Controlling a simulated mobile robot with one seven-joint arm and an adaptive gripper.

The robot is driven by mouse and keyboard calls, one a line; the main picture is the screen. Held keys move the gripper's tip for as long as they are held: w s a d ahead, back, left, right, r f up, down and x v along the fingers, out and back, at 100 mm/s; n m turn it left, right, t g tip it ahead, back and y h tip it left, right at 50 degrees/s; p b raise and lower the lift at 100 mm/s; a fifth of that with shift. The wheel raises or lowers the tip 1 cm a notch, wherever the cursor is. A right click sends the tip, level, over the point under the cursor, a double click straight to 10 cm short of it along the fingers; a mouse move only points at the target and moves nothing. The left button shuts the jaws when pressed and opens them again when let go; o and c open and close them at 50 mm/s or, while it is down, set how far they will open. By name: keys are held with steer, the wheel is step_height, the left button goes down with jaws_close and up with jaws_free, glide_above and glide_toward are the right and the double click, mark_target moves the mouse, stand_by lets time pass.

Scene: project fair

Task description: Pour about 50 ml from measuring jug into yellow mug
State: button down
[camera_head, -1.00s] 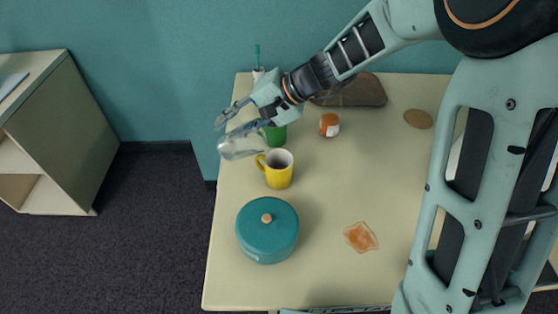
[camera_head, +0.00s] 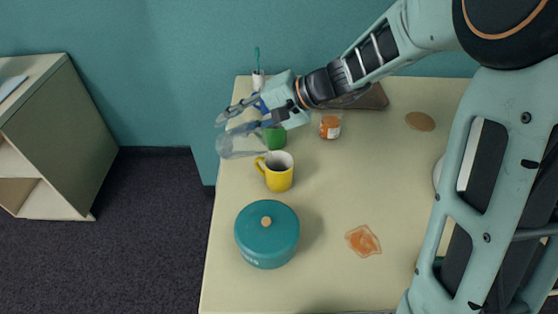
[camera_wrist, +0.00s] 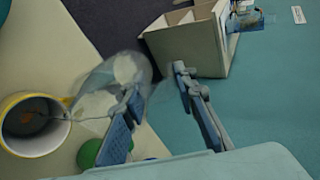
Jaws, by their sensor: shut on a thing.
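The measuring jug (camera_head: 238,144) is clear and lies tilted in my gripper (camera_head: 243,117), its mouth end toward the yellow mug. In the wrist view the jug (camera_wrist: 98,92) hangs at the fingers of my gripper (camera_wrist: 160,95), beside the mug's rim. The yellow mug (camera_head: 279,178) stands upright on the table, handle to the left. The wrist view shows into the mug (camera_wrist: 32,146); something small and brownish shows inside it. I cannot tell whether liquid is leaving the jug.
An orange-labelled jar (camera_head: 330,126) and a brown board (camera_head: 365,97) are behind right. An orange-brown patch (camera_head: 363,240) lies on the table (camera_head: 330,280).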

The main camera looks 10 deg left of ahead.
mark_target(223, 133)
steer(key=shift+d+r+y+b, duration=0.35)
steer(key=shift+y+b, duration=0.15)
steer(key=shift+b, duration=0.05)
stand_by(1.5)
steer(key=shift+a+r+p, duration=0.1)
steer(key=shift+a+p, duration=0.05)
steer(key=shift+p, duration=0.15)
steer(key=a+f+h+p, duration=0.1)
steer(key=h+p, duration=0.1)
steer(key=p, duration=0.1)
steer(key=a+f+h+p, duration=0.1)
steer(key=h+p, duration=0.1)
steer(key=p, duration=0.1)
steer(key=shift+a+f, duration=0.1)
steer(key=shift+f, duration=0.05)
steer(key=shift+w+f, duration=0.1)
steer(key=shift+f, duration=0.15)
steer(key=shift+a+r+p, duration=0.1)
steer(key=shift+r+p, duration=0.15)
steer(key=shift+p, duration=0.55)
steer(key=a+h+p, duration=0.1)
steer(key=p, duration=0.2)
steer(key=shift+h, duration=0.3)
steer(key=shift+a+f, duration=0.15)
steer(key=shift+f, duration=0.35)
steer(key=shift+h, duration=0.3)
